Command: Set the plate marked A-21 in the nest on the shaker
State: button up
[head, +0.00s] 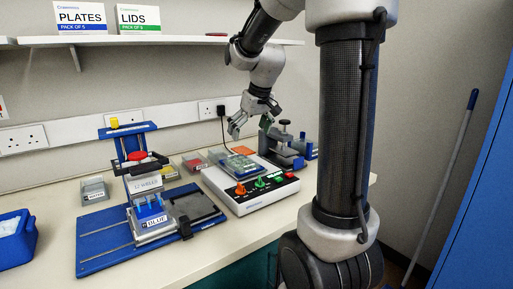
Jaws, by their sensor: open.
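My gripper (250,128) is open, with its fingers pointing down above the back of the shaker, and I see nothing between them. The shaker (262,200) is a white box with orange, green and red controls on its front. A clear plate with greenish contents (240,165) is on top of the shaker, below my gripper and apart from it. I cannot read a mark A-21 on it, and it is too small to tell whether it sits flat in the nest.
A grey and blue device (284,150) stands behind right. Small labelled trays (94,190) and a blue bin (14,240) are at left. A shelf (110,40) runs above.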

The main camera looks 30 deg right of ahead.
jog(key=s+a, duration=0.3)
jog(key=s, duration=0.9)
jog(key=s+a, duration=0.3)
jog(key=s, duration=1)
jog(key=shift+s+a+f, duration=0.15)
jog(key=shift+a, duration=0.25)
dwell(0.5)
